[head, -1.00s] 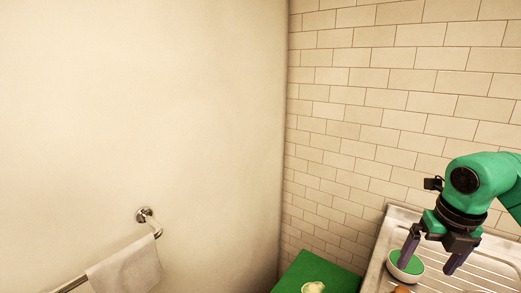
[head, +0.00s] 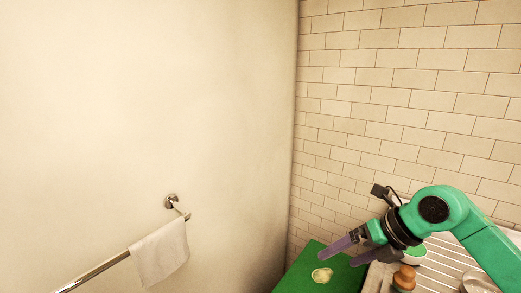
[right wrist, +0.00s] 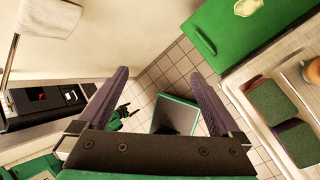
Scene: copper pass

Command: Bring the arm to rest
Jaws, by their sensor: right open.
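My right gripper (head: 338,259) is open and empty at the lower right of the head view. Its two purple fingers point left and slightly down, near the green board (head: 296,277). In the right wrist view the open gripper (right wrist: 158,75) has nothing between its fingers, with tiled floor beyond them. My left gripper does not show clearly in any view.
A pale lump (head: 322,275) lies on the board. A towel (head: 160,255) hangs on a wall rail. A green-rimmed bin (right wrist: 174,116) stands on the floor.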

